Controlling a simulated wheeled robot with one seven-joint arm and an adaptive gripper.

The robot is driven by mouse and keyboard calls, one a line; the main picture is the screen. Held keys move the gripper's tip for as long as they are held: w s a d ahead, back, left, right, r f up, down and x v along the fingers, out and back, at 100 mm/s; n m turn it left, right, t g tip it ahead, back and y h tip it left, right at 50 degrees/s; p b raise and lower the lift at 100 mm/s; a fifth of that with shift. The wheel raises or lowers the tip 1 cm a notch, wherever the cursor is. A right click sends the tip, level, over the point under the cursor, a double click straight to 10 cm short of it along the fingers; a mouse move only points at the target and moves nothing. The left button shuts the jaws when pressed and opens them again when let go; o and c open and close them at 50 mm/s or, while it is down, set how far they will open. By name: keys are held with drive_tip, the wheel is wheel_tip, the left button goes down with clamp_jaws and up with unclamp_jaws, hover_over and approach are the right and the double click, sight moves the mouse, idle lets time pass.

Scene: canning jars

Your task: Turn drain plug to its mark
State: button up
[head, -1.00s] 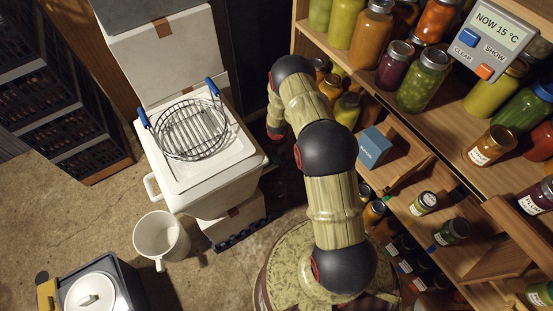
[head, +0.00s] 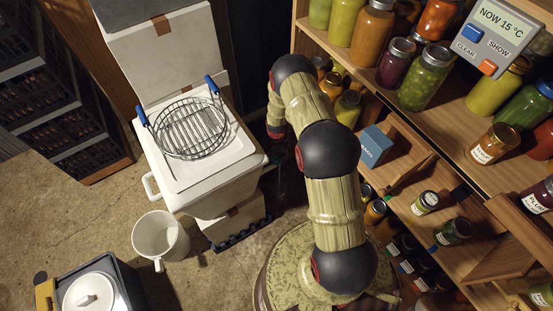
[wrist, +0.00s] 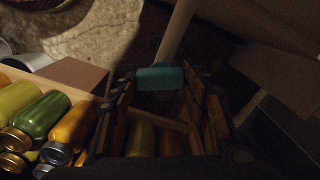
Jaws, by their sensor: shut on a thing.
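In the wrist view, a teal block-like handle (wrist: 160,78), which I take to be the drain plug's grip, sits between the tips of my gripper (wrist: 162,92). The fingers stand to its left and right and are shut on it. A pale pipe (wrist: 177,30) rises just behind it. The view is dark and I cannot make out a mark or the plug's angle to it. In the head view my arm bends over and down beside the white cabinet, and the gripper and plug are mostly lost in shadow.
Shelves (head: 395,122) full of jars stand close on the right of my arm. A white chest with a wire basket (head: 190,128) stands on the left, and a white bucket (head: 160,238) is on the floor. In the wrist view jars (wrist: 40,115) lie near, at left.

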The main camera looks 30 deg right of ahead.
sight(276, 159)
drive_tip(key=n+b, duration=0.1)
drive_tip(key=n, duration=1.2)
drive_tip(key=shift+b, duration=0.35)
idle(0.4)
drive_tip(key=o, duration=1.2)
drive_tip(key=shift+c, duration=0.2)
drive_tip(key=shift+r, duration=0.1)
wheel_tip(276, 159, up, 12)
